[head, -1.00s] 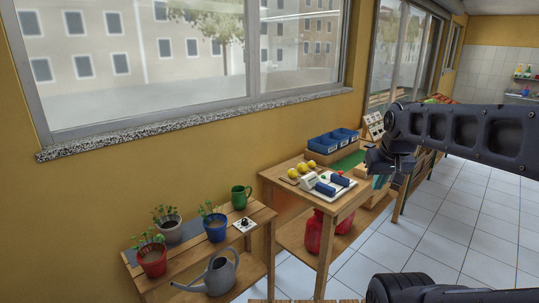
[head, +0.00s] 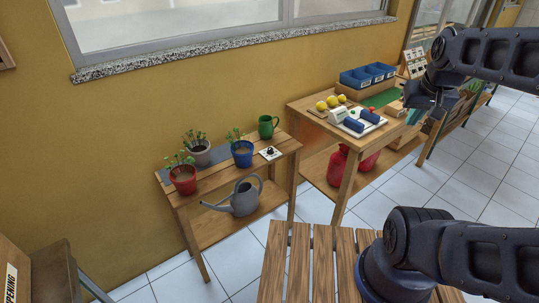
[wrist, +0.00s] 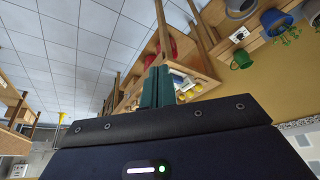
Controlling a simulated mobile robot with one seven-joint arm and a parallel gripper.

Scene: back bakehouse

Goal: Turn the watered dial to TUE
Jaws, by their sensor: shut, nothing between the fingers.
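The watered dial is a small white square plate with a dark knob (head: 270,153) on the right part of the plant table's top (head: 285,146), in front of a green mug (head: 268,127). Its lettering and setting are too small to read in the head view. It also shows small and tilted at the upper right of the wrist view (wrist: 239,34). My gripper (head: 418,102) hangs at the right of the head view, well apart from the dial. Its teal fingers (wrist: 157,87) are together and empty in the wrist view.
Red, grey and blue plant pots (head: 243,154) stand left of the dial. A grey watering can (head: 244,198) is on the lower shelf. A second table (head: 350,160) to the right carries yellow balls, a white device and blue bins. Tiled floor lies between.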

